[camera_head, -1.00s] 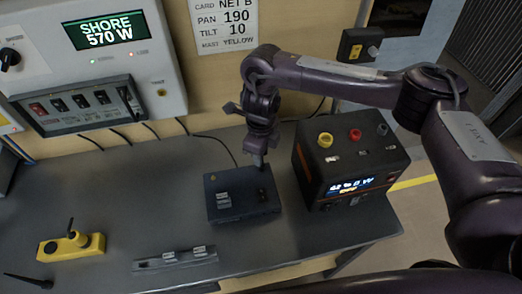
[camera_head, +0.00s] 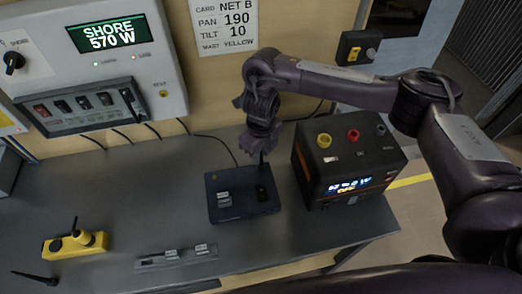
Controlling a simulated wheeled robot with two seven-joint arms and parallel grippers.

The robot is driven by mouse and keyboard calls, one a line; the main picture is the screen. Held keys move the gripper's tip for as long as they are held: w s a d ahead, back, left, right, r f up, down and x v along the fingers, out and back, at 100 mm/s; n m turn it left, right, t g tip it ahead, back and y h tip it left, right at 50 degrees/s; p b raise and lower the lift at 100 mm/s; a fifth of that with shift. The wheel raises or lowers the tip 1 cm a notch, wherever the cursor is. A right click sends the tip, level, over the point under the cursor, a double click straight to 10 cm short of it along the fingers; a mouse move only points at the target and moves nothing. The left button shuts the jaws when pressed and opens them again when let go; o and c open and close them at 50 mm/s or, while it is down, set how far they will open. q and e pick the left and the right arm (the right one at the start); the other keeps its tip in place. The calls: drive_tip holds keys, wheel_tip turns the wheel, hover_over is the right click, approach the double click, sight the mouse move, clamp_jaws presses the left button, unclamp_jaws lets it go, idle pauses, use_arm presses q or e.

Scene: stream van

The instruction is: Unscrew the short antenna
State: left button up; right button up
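My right gripper (camera_head: 262,154) points down from above over a dark blue-black box (camera_head: 227,211) on the grey desk. A thin dark stub, perhaps the short antenna, stands under the fingertips near the box's right part. Gripper and stub are both dark and merge, so I cannot tell whether the fingers are closed on it. The box has small pale labels on its left part and a black raised part (camera_head: 262,193) on its right. A loose black rod (camera_head: 35,278), tapered like an antenna, lies at the desk's lower left. My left gripper is not in view.
A black power unit (camera_head: 345,165) with coloured knobs stands close right of the box. A yellow device (camera_head: 60,246) with a black stub stands at left, and a grey labelled strip (camera_head: 180,260) lies in front. The wall panel (camera_head: 100,50) is behind. Open desk lies left of the box.

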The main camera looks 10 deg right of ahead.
drive_tip(key=shift+c, duration=0.4)
clamp_jaws()
drive_tip(key=shift+f, duration=0.1)
drive_tip(key=shift+n+b, duration=0.55)
drive_tip(key=shift+n, duration=0.35)
drive_tip(key=shift+n+b, duration=0.35)
drive_tip(key=shift+n, duration=0.85)
